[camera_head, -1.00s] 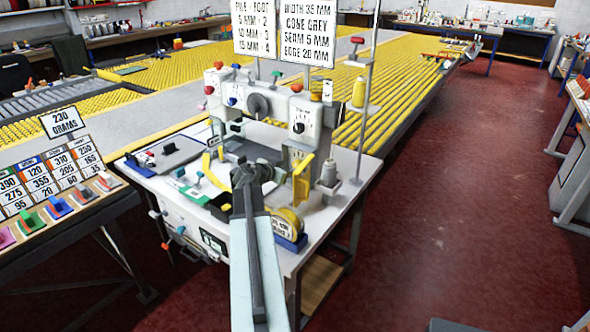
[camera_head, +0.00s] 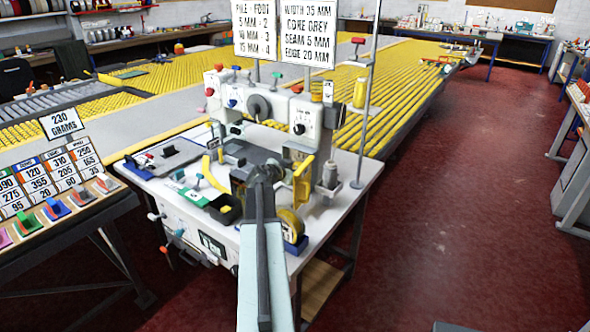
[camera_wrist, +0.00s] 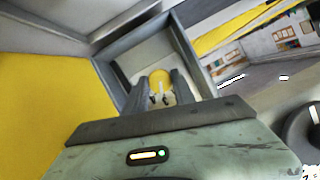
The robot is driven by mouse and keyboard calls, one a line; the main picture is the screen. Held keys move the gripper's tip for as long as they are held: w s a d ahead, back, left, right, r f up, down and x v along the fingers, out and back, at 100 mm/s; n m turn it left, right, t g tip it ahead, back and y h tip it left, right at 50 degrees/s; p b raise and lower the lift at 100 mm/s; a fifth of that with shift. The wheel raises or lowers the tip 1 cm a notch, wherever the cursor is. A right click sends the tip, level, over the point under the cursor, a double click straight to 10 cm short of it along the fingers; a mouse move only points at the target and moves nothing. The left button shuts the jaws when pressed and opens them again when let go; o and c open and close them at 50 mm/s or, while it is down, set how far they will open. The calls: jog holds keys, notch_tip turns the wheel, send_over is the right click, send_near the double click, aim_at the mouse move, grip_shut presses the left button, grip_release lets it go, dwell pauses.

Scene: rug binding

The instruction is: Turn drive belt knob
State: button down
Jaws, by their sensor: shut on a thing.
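In the wrist view a small round yellow knob (camera_wrist: 158,80) sits inside a pale, grey-edged recess (camera_wrist: 150,55). My gripper (camera_wrist: 160,97) has its two dark fingers on either side of the knob and is shut on it. I cannot read any label on the knob. In the head view my gripper (camera_head: 265,165) is at the front of the grey-white binding machine (camera_head: 262,104); my arm hides the fingertips and the knob. A yellow panel (camera_head: 301,182) stands at the machine's front, just right of my gripper.
The machine stands on a white table (camera_head: 335,205). A yellow tape roll (camera_head: 290,224) is close right of my arm, and a black bin (camera_head: 225,208) is close left. A grey cone (camera_head: 329,175) and a thin post (camera_head: 366,110) stand at right. Red floor (camera_head: 450,220) is clear at right.

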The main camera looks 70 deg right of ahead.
jog(key=c, duration=1)
grip_release()
jog(key=shift+c, duration=0.2)
jog(key=p+v, duration=0.3)
jog(key=v, duration=0.4)
jog(key=shift+a, duration=0.4)
jog(key=shift+w+r, duration=0.1)
